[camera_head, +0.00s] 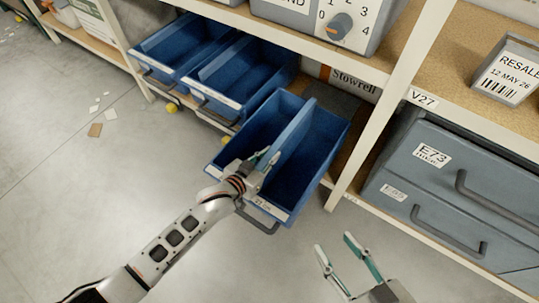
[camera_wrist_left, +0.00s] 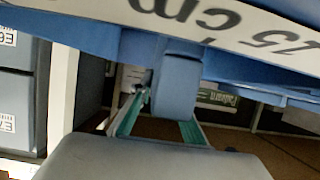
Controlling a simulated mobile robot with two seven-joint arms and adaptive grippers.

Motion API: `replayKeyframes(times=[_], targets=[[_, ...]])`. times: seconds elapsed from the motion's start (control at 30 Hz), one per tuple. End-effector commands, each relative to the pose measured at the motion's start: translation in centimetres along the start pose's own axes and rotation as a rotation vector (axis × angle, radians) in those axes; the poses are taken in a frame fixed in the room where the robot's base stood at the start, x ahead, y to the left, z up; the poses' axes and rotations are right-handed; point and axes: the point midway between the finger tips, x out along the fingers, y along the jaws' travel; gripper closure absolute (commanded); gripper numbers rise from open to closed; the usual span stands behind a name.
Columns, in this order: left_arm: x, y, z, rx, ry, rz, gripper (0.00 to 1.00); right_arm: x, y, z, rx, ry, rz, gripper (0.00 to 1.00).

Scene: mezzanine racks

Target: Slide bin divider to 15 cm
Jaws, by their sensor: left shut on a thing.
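The blue bin (camera_head: 222,150) is pulled out from the lower shelf, with a blue divider (camera_head: 296,131) running lengthwise inside it. My left gripper (camera_head: 264,158) reaches over the bin's front and is shut on the divider's near end. In the left wrist view, the divider's blue end (camera_wrist_left: 176,85) sits between the teal fingers (camera_wrist_left: 158,120). A strip label reading "15 cm" (camera_wrist_left: 235,25) shows upside down there. The head view shows the label strip (camera_head: 266,207) on the bin's front, partly too small to read. My right gripper (camera_head: 335,243) is open and empty, right of the bin.
Two more blue bins (camera_head: 180,45) (camera_head: 240,75) stand left of it on the shelf. A rack post (camera_head: 385,105) and grey drawers (camera_head: 440,190) with protruding handles stand to the right. The floor (camera_head: 80,190) at left is largely clear, with small scraps.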

Motion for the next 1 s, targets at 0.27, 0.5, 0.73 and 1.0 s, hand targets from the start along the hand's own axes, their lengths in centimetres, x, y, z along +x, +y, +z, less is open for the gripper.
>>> replayKeyframes(times=[0.27,0.5,0.73,1.0], targets=[[0.0,0.0,0.3,-0.001,-0.004,0.0,0.67,0.1,-0.1,-0.4,0.004,0.01,-0.001,0.6],[0.0,0.0,0.2,-0.001,-0.002,0.0,0.67,0.2,-0.1,-0.5,0.005,0.013,-0.001,0.6],[-0.7,0.0,0.2,-0.002,-0.001,0.0,0.67,0.2,-0.1,-0.6,0.006,0.016,-0.002,0.6],[-4.8,0.0,0.3,-0.001,-0.002,0.0,0.67,0.2,-0.1,-0.6,0.005,0.014,-0.001,0.6]])
